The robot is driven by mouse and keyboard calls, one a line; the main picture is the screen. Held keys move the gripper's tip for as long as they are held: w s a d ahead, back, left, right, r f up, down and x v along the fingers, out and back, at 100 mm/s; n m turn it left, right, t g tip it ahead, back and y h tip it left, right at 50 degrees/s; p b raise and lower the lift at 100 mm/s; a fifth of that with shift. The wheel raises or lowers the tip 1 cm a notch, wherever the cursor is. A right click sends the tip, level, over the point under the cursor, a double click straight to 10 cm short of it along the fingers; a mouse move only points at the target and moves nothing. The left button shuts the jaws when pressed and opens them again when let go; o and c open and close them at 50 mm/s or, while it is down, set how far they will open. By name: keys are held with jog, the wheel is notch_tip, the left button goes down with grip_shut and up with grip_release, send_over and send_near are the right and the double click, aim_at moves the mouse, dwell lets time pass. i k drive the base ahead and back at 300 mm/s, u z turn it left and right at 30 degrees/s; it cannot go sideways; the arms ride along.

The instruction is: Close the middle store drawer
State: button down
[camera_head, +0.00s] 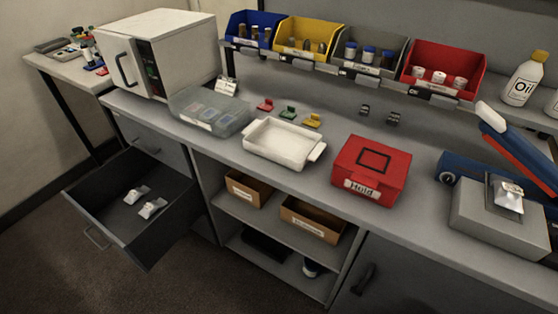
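A grey store drawer (128,241) is pulled out far from the cabinet under the left part of the bench. It sits below a shut drawer (163,149), so it appears to be the middle one. Its front faces the lower left and carries a bar handle (97,237). Two small white packets (152,208) lie inside on the drawer floor. Anything below the open drawer is hidden by it. My gripper is not in view.
Dark floor (190,285) before the drawer looks clear. Open shelves with brown boxes (311,219) stand right of it. The bench above holds a white oven (175,50), a clear bin (210,112), a white tray (283,143) and a red Mold box (371,169).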

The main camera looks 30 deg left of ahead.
aim_at(99, 198)
jog(key=u, duration=3.2)
jog(key=i, duration=1.25)
jog(key=z, duration=0.65)
jog(key=i, duration=0.6)
jog(key=z, duration=0.7)
